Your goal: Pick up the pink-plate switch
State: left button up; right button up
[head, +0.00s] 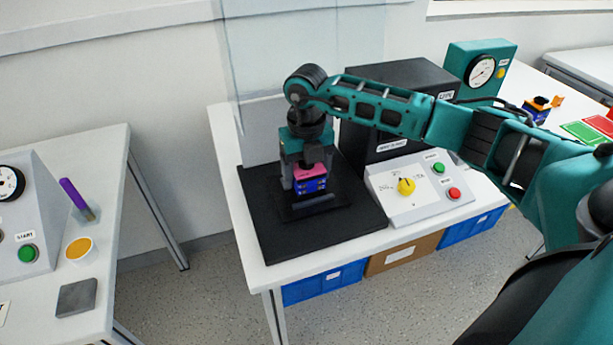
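The pink-plate switch (311,184) has a blue body with a pink top. It stands upright in or on a dark fixture on the black base plate (275,227). My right gripper (308,168) points straight down over it, with its fingers at the two sides of the pink part. Whether the fingers touch the switch, or are closed on it, cannot be told from this view. The gripper hides the top of the switch. My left gripper is not in view.
A white control panel (423,193) with a yellow knob stands right of the base plate. A dark box (387,78) and a teal gauge box (476,68) stand behind. A clear upright panel (232,60) rises behind the plate. Another table (112,200) is at left, across a floor gap.

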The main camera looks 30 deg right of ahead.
jog(key=c, duration=0.8)
